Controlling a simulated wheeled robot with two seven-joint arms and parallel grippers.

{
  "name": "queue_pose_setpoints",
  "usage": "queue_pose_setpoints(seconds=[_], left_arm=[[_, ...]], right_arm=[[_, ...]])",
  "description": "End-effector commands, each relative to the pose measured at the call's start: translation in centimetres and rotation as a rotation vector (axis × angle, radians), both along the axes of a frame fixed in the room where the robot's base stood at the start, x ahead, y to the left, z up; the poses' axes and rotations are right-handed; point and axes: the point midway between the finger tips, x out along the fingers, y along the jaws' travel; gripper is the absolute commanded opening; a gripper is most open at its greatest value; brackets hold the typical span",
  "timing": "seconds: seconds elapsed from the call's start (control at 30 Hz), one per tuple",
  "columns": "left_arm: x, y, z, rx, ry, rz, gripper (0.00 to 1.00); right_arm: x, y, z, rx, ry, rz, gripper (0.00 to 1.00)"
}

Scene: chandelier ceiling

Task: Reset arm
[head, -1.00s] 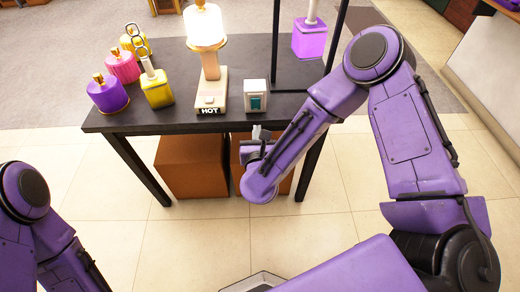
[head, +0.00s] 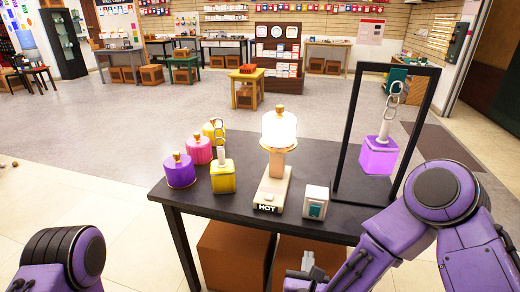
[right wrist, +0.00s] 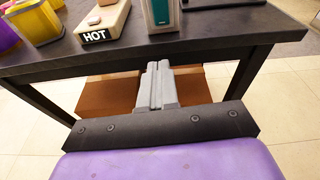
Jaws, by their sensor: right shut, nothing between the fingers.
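My right gripper (head: 308,262) is at the front edge of the black table (head: 330,232), low and apart from the things on top. In the right wrist view the right gripper (right wrist: 160,84) has its grey fingers together with nothing between them. The table's front edge lies beyond the fingers there. My right arm comes in from the lower right and bends at a purple elbow. Only purple links of my left arm show at the lower left; the left gripper is not in view.
Brown boxes (head: 234,255) stand underneath.

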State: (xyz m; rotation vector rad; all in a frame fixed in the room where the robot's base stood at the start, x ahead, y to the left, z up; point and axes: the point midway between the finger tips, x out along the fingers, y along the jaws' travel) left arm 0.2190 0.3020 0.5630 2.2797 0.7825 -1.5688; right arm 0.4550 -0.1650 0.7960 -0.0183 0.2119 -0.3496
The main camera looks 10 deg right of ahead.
Motion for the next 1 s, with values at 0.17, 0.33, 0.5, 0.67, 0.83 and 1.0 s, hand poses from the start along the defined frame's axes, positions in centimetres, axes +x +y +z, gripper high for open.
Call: queue_pose_setpoints(seconds=[0.17,0.33,0.5,0.67,0.83,1.0], left_arm=[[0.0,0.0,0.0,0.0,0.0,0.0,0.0],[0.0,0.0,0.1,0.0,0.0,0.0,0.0],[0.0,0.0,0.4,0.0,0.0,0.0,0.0],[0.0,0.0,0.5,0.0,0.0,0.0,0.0],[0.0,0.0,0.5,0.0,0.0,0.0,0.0],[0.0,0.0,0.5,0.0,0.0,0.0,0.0]], right_arm=[[0.0,2.1,-2.4,-0.563,0.26,0.311,0.0],[-5.7,-0.2,-12.5,-1.466,0.693,0.928,0.0],[-15.9,-7.1,-20.5,-1.97,0.967,1.612,0.0],[-22.0,-12.8,-22.3,-2.005,1.143,1.859,0.0],[-23.7,-13.9,-22.8,-2.001,1.181,1.908,0.0],[-23.7,-13.9,-22.8,-2.001,1.181,1.908,0.0]])
